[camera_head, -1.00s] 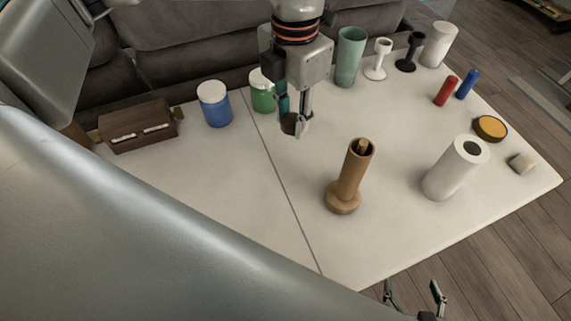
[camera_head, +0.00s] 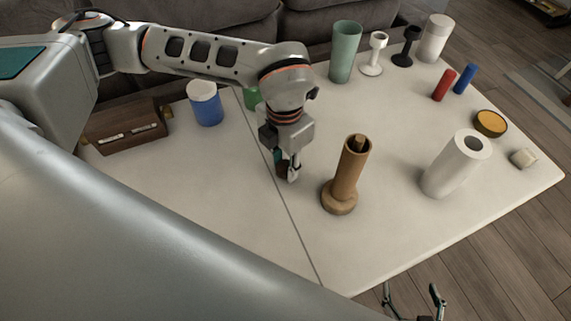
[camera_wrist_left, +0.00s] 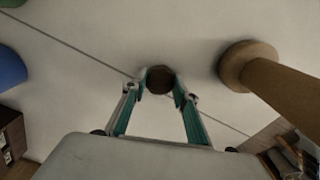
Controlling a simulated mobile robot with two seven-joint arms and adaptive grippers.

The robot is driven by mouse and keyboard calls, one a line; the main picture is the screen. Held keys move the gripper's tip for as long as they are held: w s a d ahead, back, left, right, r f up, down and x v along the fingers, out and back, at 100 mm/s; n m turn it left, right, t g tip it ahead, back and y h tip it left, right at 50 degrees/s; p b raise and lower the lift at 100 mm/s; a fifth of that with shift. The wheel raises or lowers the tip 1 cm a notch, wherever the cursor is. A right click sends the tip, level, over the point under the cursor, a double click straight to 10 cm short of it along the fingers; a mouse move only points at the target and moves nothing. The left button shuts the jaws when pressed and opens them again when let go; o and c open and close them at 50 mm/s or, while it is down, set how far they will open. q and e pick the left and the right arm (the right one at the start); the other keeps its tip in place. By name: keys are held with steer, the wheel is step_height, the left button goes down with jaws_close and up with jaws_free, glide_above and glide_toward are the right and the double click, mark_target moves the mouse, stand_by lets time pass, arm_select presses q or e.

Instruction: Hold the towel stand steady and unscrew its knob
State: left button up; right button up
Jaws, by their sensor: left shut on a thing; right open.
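The wooden towel stand (camera_head: 343,185) stands upright on the white table, with a round base and a tube around a post whose top shows. No knob shows on its top. My left gripper (camera_head: 286,172) is left of the stand, apart from it, and shut on a small dark brown round thing, seemingly the knob (camera_head: 280,170). In the left wrist view the knob (camera_wrist_left: 160,79) is between the fingertips, and the stand (camera_wrist_left: 280,88) is to the right. Whether the knob touches the table I cannot tell. My right gripper (camera_head: 412,298) is open and empty at the bottom, beyond the table's near edge.
A white paper roll (camera_head: 455,165) stands right of the stand. A blue jar (camera_head: 205,104), a brown box (camera_head: 125,133) and a green cup (camera_head: 344,52) stand toward the back. A yellow-topped round dish (camera_head: 490,123) is at the right.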

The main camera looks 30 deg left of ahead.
mark_target(285, 165)
arm_select(q)
steer(key=shift+f, duration=0.5)
steer(key=shift+r, duration=0.1)
steer(key=o, duration=1.2)
step_height(285, 165, up, 12)
steer(key=shift+p, duration=0.85)
